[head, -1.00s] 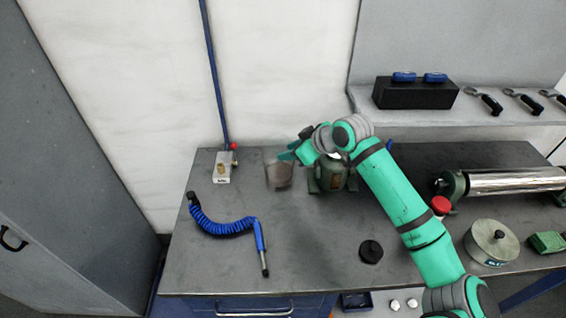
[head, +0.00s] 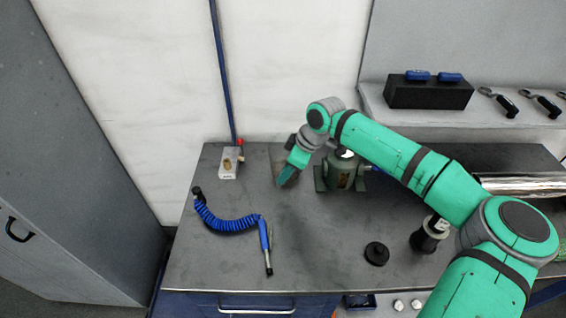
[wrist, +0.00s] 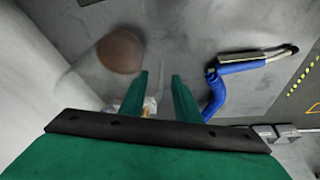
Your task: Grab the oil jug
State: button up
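The oil jug (wrist: 88,72), a see-through container with a brown round patch, is in the wrist view at upper left, blurred. It stands to the left of my fingers and not between them. In the head view the jug (head: 279,160) is a faint brownish shape at the back of the bench, partly hidden by my gripper (head: 286,180). In the wrist view my gripper (wrist: 160,95) has its two green fingers apart with a gap between them and nothing held.
A green machine (head: 342,172) stands just right of the jug. A coiled blue hose (head: 225,222) lies front left. A metal block (head: 229,165) with a brass fitting is at back left. A black disc (head: 376,254) and a dark flared object (head: 428,238) are to the right.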

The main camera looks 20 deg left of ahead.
aim_at(278, 188)
jog(key=shift+s+x, duration=0.2)
jog(key=shift+x, duration=2.9)
jog(key=shift+a+r, duration=0.1)
grip_shut()
jog(key=shift+w, duration=0.1)
jog(key=shift+a, duration=0.2)
jog(key=shift+d, duration=0.4)
jog(key=shift+a, duration=0.25)
